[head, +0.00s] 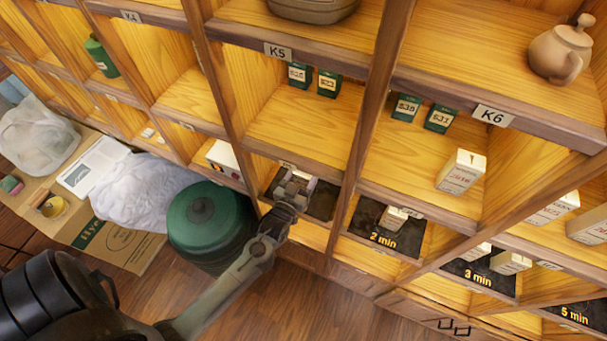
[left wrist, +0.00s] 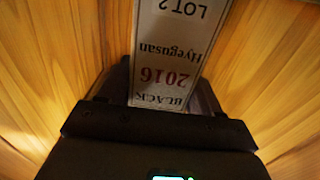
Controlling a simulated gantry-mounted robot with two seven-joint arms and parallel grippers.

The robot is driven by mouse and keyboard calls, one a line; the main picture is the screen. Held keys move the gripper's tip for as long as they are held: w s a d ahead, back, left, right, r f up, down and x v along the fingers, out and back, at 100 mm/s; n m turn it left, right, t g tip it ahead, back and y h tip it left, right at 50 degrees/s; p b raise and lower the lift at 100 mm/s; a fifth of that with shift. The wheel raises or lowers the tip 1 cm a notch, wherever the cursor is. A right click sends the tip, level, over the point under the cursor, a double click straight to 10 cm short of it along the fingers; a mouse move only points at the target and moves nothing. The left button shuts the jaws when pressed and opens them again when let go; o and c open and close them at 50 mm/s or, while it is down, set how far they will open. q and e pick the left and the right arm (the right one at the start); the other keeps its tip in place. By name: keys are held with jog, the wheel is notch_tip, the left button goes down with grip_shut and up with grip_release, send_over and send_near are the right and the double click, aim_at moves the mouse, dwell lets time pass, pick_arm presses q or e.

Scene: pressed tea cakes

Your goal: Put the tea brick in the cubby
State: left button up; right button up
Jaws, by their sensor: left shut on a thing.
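The tea brick (left wrist: 178,45) is a pale box whose label reads "LOT 2", "Hyegusan", "2016" and "BLACK". In the left wrist view it stands between my left gripper's fingers, which are shut on it. In the head view my left gripper (head: 296,186) is at the mouth of a lower-row cubby with a dark mat (head: 322,203). The gripper largely hides the brick there, and any writing on this mat is hidden. Wooden surfaces flank the brick in the left wrist view. Whether the brick touches the mat cannot be told. My right gripper is not in view.
To the right are cubbies with mats marked "2 min" (head: 362,221), "3 min" (head: 455,268) and "5 min" (head: 556,310), with pale boxes. Wooden dividers stand close beside my gripper. A green canister (head: 207,228) stands left of my forearm. A teapot (head: 562,50) is upper right.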

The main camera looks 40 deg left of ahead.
pick_arm(q)
jog(key=shift+f, duration=0.55)
jog(key=o, duration=1.1)
jog(key=shift+o, duration=0.2)
jog(key=shift+r, duration=0.1)
jog(key=shift+r, duration=0.65)
jog(key=s+d+m+g+h, duration=0.1)
jog(key=s+d+g, duration=0.2)
jog(key=s, duration=0.5)
jog(key=s+d+r+m+g+h, duration=0.1)
jog(key=s+d+m+g+h, duration=0.1)
jog(key=s+d+g, duration=0.2)
jog(key=s+d+r+m+g+h+p, duration=0.1)
jog(key=s+g, duration=0.5)
jog(key=s, duration=0.6)
jog(key=shift+d+m+g+h, duration=0.3)
jog(key=shift+d+m+h, duration=0.4)
jog(key=shift+d, duration=0.55)
